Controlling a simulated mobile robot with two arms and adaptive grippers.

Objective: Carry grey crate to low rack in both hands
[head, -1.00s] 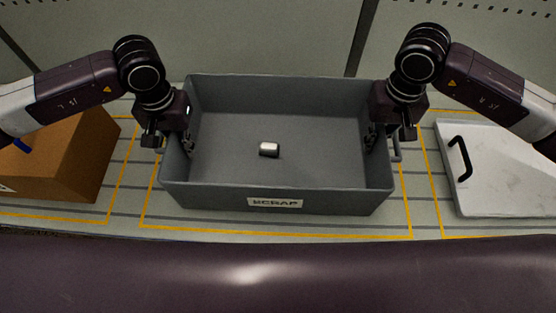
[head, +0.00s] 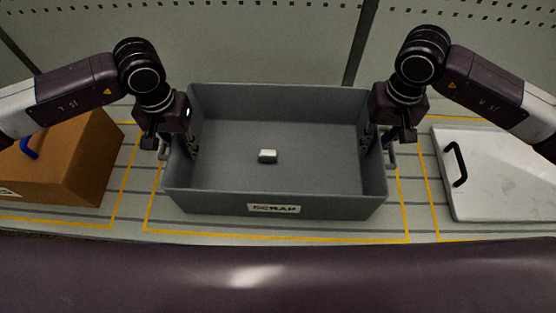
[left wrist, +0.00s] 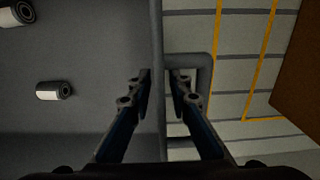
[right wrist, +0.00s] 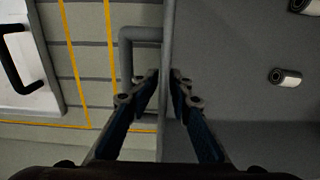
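The grey crate (head: 330,203), labelled SCRAP, rests level on a surface inside a yellow tape outline. My left gripper (head: 178,146) is at its left side wall, with one finger inside and one outside. In the left wrist view its fingertips (left wrist: 159,76) straddle the wall by the side handle (left wrist: 208,80), apparently just clear of it. My right gripper (head: 378,140) straddles the right side wall in the same way. In the right wrist view its fingertips (right wrist: 166,77) flank the wall beside the handle (right wrist: 126,60). Both look slightly open.
A small white-and-dark cylinder (head: 267,156) lies in the crate; the wrist views show two. A brown box (head: 75,155) with a blue handle stands left. A white panel (head: 500,175) with a black handle lies right. A perforated panel (head: 270,40) stands behind.

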